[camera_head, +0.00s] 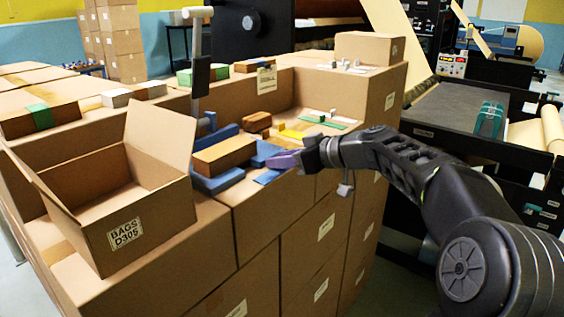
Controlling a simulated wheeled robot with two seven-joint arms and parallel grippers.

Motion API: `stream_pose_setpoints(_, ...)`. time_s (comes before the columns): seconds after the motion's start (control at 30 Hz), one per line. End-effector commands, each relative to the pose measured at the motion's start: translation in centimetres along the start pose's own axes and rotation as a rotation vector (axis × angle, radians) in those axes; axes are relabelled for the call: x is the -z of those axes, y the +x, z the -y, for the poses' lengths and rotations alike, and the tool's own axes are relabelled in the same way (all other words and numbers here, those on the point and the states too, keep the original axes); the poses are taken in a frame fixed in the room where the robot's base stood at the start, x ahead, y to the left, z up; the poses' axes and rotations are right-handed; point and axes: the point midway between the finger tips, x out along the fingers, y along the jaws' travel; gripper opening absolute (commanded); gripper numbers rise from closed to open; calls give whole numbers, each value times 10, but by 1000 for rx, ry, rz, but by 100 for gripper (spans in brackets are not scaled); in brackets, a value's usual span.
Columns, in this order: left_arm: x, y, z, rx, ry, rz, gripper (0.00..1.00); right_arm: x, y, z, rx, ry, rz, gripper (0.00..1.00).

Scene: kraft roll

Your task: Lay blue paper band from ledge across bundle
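A brown bundle (224,155) lies on blue blocks (217,181) on the cardboard box top, right of the open carton. My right gripper (302,157) comes in from the right, just right of the bundle and low over the box top. Its fingers look closed on a flat violet-blue strip, which seems to be the blue paper band (284,160). The strip points left towards the bundle, and I see none of it across the bundle's top. Other blue pieces (263,152) lie between bundle and gripper. My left gripper is not in view.
An open carton (117,203) marked BAGS stands at left with raised flaps. An upright post (199,80) rises behind the bundle. Brown blocks (257,121), a yellow piece (291,135) and a green strip (332,121) lie behind. A raised cardboard wall (345,93) bounds the right.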

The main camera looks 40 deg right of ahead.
Motion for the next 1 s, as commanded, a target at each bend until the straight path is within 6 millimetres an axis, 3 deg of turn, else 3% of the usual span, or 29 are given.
stream_pose_setpoints(0.63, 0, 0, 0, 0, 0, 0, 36, 0, 3, 0, 0, -1, 0, 32)
stream_pose_setpoints(1.0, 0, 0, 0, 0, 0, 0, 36, 0, 3, 0, 0, -1, 0, 2)
